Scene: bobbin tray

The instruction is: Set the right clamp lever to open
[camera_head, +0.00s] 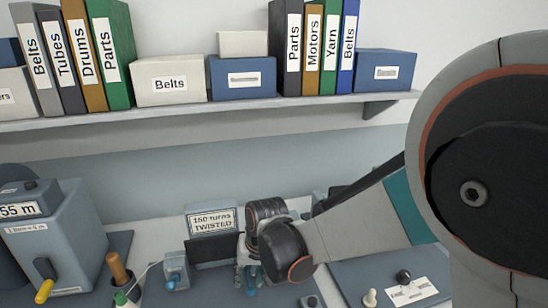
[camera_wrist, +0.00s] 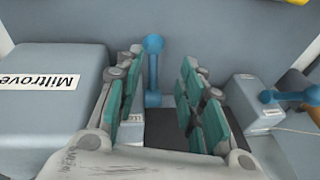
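The right clamp has a blue lever (camera_wrist: 153,72) with a round knob. In the wrist view the lever lies between the fingers of my gripper (camera_wrist: 163,65), closer to the left finger, with a clear gap to the right one. The gripper is open. The clamp's light body (camera_wrist: 130,132) is partly hidden behind the left finger. In the head view my gripper (camera_head: 248,272) is low over the bench, and a bit of blue lever (camera_head: 251,284) shows beneath it. The left clamp (camera_head: 175,270) stands apart to the left; its blue lever also shows in the wrist view (camera_wrist: 290,96).
A sign reading "150 turns TWISTED" (camera_head: 212,221) stands behind the clamps. A grey-blue box labelled Miltrove (camera_wrist: 50,95) is close beside the left finger in the wrist view. A winder with a yellow handle (camera_head: 45,290) and a tool holder (camera_head: 125,292) stand at left.

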